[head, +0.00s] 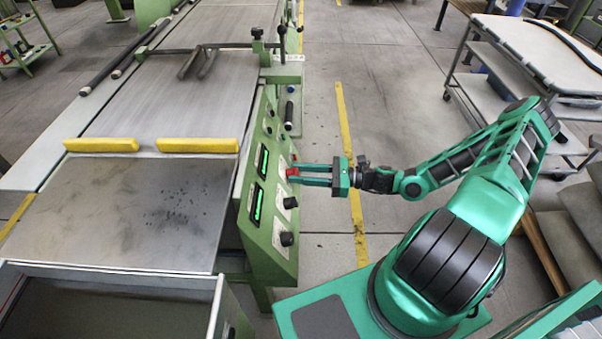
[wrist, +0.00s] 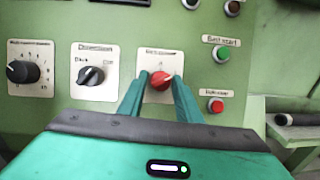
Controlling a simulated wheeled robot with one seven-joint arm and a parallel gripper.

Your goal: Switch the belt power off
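The belt power switch is a red rotary knob (wrist: 160,80) on a white label plate, in the middle of the wrist view. Its label is too blurred to read surely, and its exact turn angle is hard to tell. My gripper (wrist: 161,84) is at the knob with one finger on each side, and the fingers appear closed against it. In the head view my gripper (head: 291,173) reaches left to the green control panel (head: 256,244), with red showing between the fingertips.
Left of the red knob are a black two-position knob (wrist: 91,76) and a black dial (wrist: 23,71). Right of it are a green button (wrist: 222,54) and a red button (wrist: 216,105). A conveyor table (head: 150,205) lies behind the panel. Floor to the right is partly clear; a cart (head: 535,50) stands there.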

